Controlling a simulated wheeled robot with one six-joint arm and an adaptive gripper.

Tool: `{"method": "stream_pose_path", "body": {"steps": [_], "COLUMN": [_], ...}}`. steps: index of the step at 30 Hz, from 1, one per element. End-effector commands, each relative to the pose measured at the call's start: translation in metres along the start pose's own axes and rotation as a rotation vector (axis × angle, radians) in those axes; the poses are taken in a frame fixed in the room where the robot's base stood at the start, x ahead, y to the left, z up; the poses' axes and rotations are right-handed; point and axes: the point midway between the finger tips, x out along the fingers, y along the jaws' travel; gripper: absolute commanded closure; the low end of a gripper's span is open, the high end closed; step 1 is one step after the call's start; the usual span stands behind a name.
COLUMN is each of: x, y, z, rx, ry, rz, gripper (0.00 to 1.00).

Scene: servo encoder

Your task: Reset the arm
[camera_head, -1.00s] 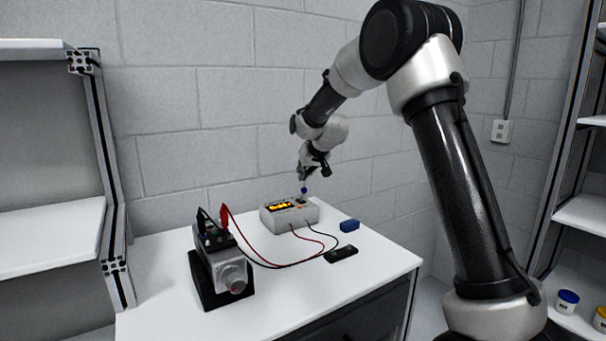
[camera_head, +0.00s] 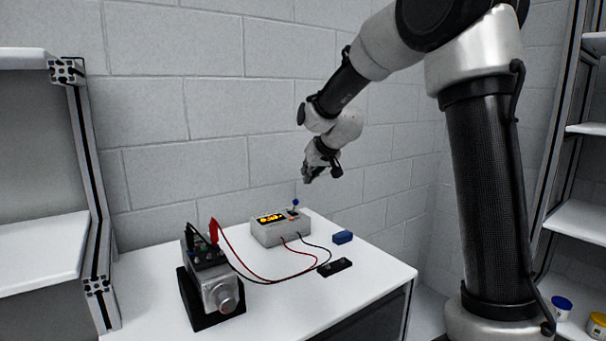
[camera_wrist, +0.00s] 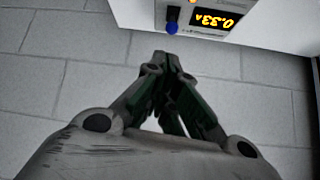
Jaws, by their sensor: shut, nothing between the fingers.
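My gripper (camera_head: 308,179) is raised above the back of the table, higher than the grey meter box and apart from it. In the wrist view the fingers of my gripper (camera_wrist: 162,60) meet at the tips with nothing between them. The grey meter box (camera_head: 282,234) has a lit orange display (camera_head: 271,218) and a small knob with a blue tip (camera_head: 295,202). The wrist view shows the display (camera_wrist: 216,20) upside down, reading about 0.33, and the blue knob (camera_wrist: 172,27) just beyond the fingertips.
On the white table (camera_head: 270,305) stands a servo motor unit (camera_head: 212,280) at front left, with red and black leads to the box. A blue block (camera_head: 342,237) and a black bar (camera_head: 335,267) lie at right. Shelves stand at both sides; the wall is close behind.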

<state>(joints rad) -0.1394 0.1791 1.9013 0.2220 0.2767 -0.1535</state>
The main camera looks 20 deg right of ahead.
Motion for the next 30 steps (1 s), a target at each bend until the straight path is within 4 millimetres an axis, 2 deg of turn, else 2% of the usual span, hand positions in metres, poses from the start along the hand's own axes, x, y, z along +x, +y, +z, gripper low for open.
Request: {"method": "stream_pose_path", "body": {"steps": [11, 14, 17, 20, 23, 30], "x": [-0.001, -0.001, -0.001, -0.03, -0.079, -0.212], "y": [0.0, -0.001, 0.0, 0.002, 0.009, 0.03], "z": [0.003, 0.021, 0.063, 0.112, 0.157, 0.262], "rx": [0.007, 0.017, 0.023, 0.024, 0.028, 0.046], "ry": [-0.007, -0.076, -0.197, -0.332, -0.44, -0.585], "rz": [-0.001, -0.006, -0.006, -0.001, 0.016, 0.082], "gripper": [1.0, 1.0, 1.0, 1.0, 1.0, 1.0]}}
